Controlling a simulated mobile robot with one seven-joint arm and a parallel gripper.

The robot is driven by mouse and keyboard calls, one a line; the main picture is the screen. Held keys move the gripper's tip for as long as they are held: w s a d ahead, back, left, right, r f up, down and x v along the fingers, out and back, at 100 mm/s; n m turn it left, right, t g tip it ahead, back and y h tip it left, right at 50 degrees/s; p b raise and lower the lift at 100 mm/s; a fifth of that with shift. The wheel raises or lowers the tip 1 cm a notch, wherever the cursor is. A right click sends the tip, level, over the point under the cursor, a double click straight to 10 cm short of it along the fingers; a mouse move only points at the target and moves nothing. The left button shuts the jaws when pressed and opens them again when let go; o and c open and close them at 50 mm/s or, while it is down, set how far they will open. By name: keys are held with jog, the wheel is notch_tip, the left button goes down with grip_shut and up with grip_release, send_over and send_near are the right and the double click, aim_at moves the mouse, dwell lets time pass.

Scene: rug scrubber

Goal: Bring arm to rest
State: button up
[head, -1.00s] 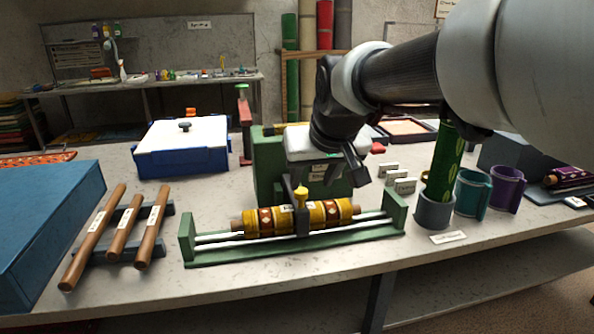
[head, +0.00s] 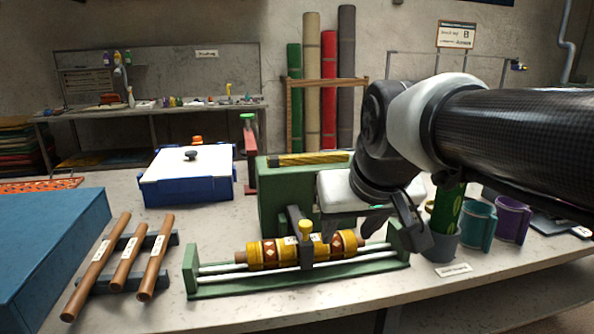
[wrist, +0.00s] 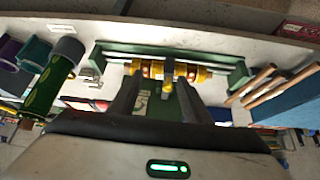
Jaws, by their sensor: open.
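My gripper (head: 390,215) hangs from my folded arm above the right part of the table, behind the right end of a green stand. It is empty. In the wrist view its two fingers (wrist: 157,100) are spread apart, with the stand beyond them. The green stand (head: 300,284) holds a yellow patterned roll (head: 270,252) lying across its rails, under a dark clamp with a yellow knob (head: 305,228). The stand also shows in the wrist view (wrist: 115,48).
A green roll stands in a grey cup (head: 442,247), beside teal (head: 478,225) and purple (head: 512,219) cups. A blue box with white lid (head: 187,175), wooden rods on a rack (head: 125,255) and a blue block (head: 45,245) stand left. The table's front strip is clear.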

jog(key=s+d+f+m+g, duration=0.1)
jog(key=s+d+f, duration=0.2)
jog(key=s, duration=0.3)
jog(key=s+d+f, duration=0.2)
jog(key=s+f, duration=0.2)
jog(key=s, duration=0.2)
notch_tip(320, 180, up, 21)
jog(key=p, duration=2.1)
jog(key=shift+s+d+m+h, duration=0.25)
jog(key=shift+s+m+h, duration=0.05)
jog(key=shift+h, duration=0.1)
